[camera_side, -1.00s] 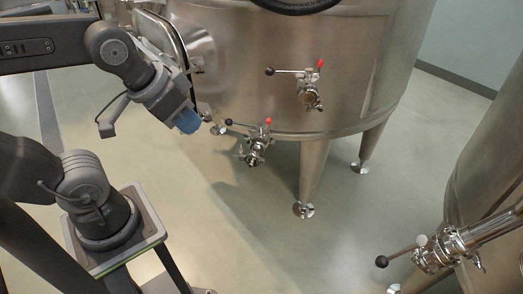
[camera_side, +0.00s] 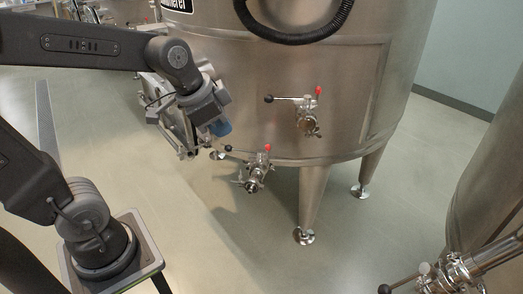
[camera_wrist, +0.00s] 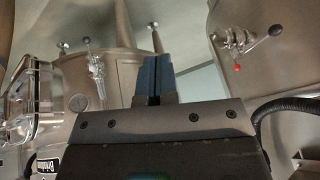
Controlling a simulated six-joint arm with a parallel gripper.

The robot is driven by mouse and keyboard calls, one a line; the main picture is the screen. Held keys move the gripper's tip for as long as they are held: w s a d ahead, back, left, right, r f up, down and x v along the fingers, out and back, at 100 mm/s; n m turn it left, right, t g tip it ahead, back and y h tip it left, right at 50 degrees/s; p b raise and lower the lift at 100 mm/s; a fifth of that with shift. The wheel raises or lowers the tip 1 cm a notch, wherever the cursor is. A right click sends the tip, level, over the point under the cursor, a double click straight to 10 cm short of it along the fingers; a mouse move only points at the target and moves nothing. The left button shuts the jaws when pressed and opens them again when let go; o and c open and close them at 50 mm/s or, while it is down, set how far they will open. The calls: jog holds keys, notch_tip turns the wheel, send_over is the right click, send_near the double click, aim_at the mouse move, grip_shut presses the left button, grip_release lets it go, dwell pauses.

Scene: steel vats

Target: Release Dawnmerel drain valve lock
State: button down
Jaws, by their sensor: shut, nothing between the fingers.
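The Dawnmerel vat (camera_side: 250,80) is a steel vat whose name plate is partly cut off at the top of the side view. Its lower drain valve (camera_side: 257,175) hangs under the vat's edge, with a black-knobbed handle (camera_side: 229,148) pointing left and a red knob (camera_side: 267,147). My gripper (camera_side: 221,128) has blue fingertips, shut and empty, above and left of that valve and apart from it. In the wrist view the fingertips (camera_wrist: 153,78) are together. A valve with a red knob (camera_wrist: 237,68) shows at the top right there; I cannot tell which one.
A second, similar valve (camera_side: 307,120) sits higher on the vat wall. A black hose (camera_side: 295,38) loops above it. Another vat with a valve (camera_side: 450,275) stands at the lower right. The floor (camera_side: 230,240) between is clear.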

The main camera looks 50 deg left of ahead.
aim_at(268, 151)
jog(key=w+a+f+m, duration=0.4)
jog(key=w+a, duration=0.1)
jog(key=w, duration=0.2)
jog(key=w+a+f+m, duration=0.3)
jog(key=w+a+f, duration=0.15)
jog(key=w, duration=0.25)
jog(key=w+a+f+m, duration=0.3)
jog(key=a+f, duration=0.2)
jog(key=f, duration=0.1)
jog(key=w+a+f+m, duration=0.2)
jog(key=w+a+f, duration=0.1)
jog(key=a+f, duration=0.3)
jog(key=shift+a+f+m+g+y, duration=0.25)
jog(key=shift+f+m+g+y, duration=0.05)
jog(key=shift+f+m+g, duration=0.15)
jog(key=x, duration=0.9)
jog(key=shift+d+f, duration=0.1)
jog(key=shift+w+f, duration=0.2)
jog(key=shift+w, duration=0.3)
jog(key=shift+w+f, duration=0.15)
jog(key=shift+w, duration=1.5)
